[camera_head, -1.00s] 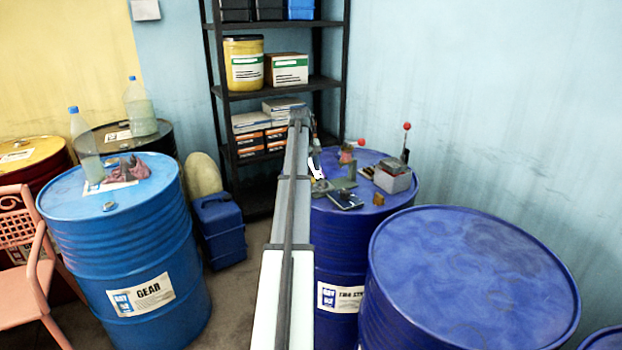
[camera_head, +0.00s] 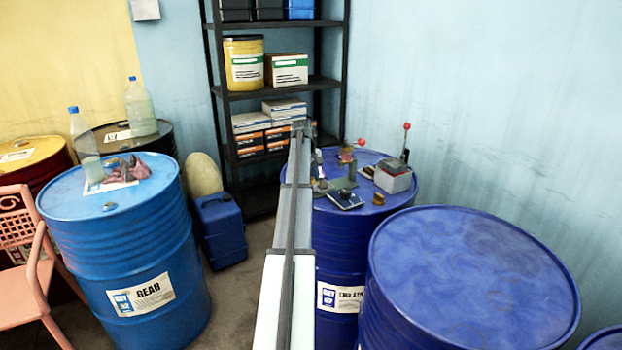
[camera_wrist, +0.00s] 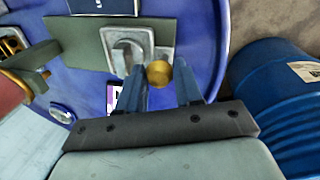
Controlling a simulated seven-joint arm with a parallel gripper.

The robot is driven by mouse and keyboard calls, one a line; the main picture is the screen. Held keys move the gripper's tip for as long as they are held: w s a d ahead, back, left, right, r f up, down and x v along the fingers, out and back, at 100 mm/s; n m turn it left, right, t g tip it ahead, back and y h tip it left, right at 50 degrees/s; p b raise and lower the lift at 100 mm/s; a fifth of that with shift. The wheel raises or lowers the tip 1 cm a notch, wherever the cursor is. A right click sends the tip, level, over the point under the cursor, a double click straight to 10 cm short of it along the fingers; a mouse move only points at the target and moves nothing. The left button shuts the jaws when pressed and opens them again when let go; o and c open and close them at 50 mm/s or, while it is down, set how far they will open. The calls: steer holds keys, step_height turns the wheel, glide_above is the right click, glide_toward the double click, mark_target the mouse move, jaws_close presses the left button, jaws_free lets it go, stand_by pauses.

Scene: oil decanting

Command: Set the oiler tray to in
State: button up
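In the wrist view my gripper (camera_wrist: 160,68) is open, with one dark blue finger on each side of a round brass knob (camera_wrist: 158,74). I cannot tell whether the fingers touch the knob. The knob is beside a grey metal piece (camera_wrist: 118,38) with a raised loop, on a grey-green plate (camera_wrist: 75,42). I cannot tell for sure which part is the oiler tray, or how far in or out it is. In the head view my arm covers much of the gripper. The plate (camera_head: 345,183) lies on the blue drum's top (camera_head: 388,213).
A black flat device (camera_head: 345,200), a small brass piece (camera_head: 378,198), a grey box (camera_head: 393,179) with a red-knobbed lever and a red-knobbed can (camera_head: 346,155) crowd that drum top. A bare blue drum (camera_head: 470,265) stands in front right. A shelf (camera_head: 280,85) stands behind.

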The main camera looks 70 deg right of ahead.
jaws_close()
steer(key=s+d, duration=0.5)
steer(key=shift+s+d, duration=0.2)
steer(key=shift+d, duration=0.1)
steer(key=shift+s+d, duration=0.25)
steer(key=shift+s, duration=0.1)
steer(key=o, duration=0.5)
jaws_free()
steer(key=shift+r, duration=0.1)
step_height(320, 180, up, 14)
steer(key=w+a, duration=0.1)
steer(key=a, duration=0.1)
steer(key=shift+w+a+f, duration=0.2)
steer(key=shift+w+f, duration=0.05)
steer(key=shift+w, duration=0.05)
